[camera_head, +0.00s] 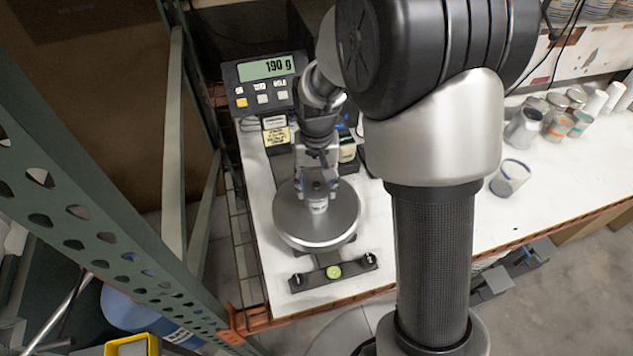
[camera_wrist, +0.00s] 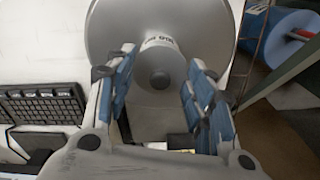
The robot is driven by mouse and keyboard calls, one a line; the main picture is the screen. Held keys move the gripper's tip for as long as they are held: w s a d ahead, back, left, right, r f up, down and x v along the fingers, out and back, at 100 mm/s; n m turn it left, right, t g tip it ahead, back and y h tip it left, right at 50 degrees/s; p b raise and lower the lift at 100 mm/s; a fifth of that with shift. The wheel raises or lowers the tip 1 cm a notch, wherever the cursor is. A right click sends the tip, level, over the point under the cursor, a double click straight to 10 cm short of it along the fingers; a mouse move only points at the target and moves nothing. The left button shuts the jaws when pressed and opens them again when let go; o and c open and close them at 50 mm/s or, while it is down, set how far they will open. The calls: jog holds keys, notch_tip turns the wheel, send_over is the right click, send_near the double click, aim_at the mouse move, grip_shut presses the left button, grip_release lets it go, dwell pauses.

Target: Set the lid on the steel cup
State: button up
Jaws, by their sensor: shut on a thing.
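A small steel cup (camera_head: 318,206) with a pale printed label stands on the round pan of a scale. In the wrist view its label (camera_wrist: 158,41) shows just beyond my fingertips. My gripper (camera_head: 317,186) points down over the cup, its blue-padded fingers on either side of a small grey round piece. This piece, which looks like the lid (camera_wrist: 160,78), is between the fingers in the wrist view and in line with the cup. My gripper is shut on it. Whether the lid touches the cup's rim or hangs just above it, I cannot tell.
The scale pan (camera_head: 290,234) sits near the bench's front edge, and the scale display (camera_head: 268,80) behind it reads 190 g. Several cans and cups stand at the right, including an open cup (camera_head: 510,177). A green perforated rack post (camera_head: 95,210) rises close on the left.

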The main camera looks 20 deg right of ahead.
jog(key=shift+f, duration=0.45)
jog(key=o, duration=1.1)
jog(key=shift+r, duration=0.1)
notch_tip(320, 180, up, 12)
dwell(0.3)
